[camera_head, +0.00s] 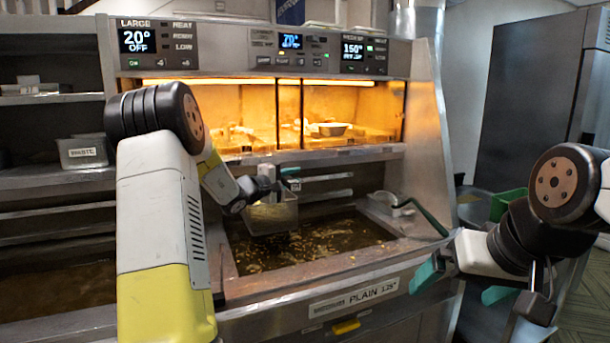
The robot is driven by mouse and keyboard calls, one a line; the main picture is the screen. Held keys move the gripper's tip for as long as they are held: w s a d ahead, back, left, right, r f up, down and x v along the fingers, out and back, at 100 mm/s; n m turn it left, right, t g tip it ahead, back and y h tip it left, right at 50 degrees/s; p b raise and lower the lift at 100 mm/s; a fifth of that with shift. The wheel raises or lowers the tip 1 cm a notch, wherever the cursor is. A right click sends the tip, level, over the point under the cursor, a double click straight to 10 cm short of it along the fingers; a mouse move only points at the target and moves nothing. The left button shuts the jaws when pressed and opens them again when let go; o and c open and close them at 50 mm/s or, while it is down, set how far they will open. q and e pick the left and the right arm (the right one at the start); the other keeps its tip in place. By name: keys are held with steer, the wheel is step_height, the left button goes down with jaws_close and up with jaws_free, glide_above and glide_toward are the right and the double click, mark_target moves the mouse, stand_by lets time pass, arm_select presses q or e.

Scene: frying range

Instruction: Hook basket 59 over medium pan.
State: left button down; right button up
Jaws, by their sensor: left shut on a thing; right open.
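My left gripper (287,179) is shut at the top edge of a metal wire basket (272,216), probably on its handle, which I cannot make out. The basket hangs over the back left part of a fryer pan of dark oil (310,248) with floating bits. Its number is not readable, and I cannot tell whether it touches the pan's back edge. My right gripper (462,284) is open and empty, with teal fingers, in front of the fryer's right corner.
A second basket (385,201) with a dark green handle (425,214) sits at the pan's right end; the handle sticks out toward my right gripper. A lit heated cabinet (355,108) is above. A labelled steel container (82,153) stands on the left shelf.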

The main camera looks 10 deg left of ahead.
arm_select(q)
steer(key=shift+f, duration=0.55)
stand_by(0.7)
steer(key=c, duration=1.2)
jaws_free()
steer(key=shift+o, duration=0.2)
steer(key=shift+f, duration=0.1)
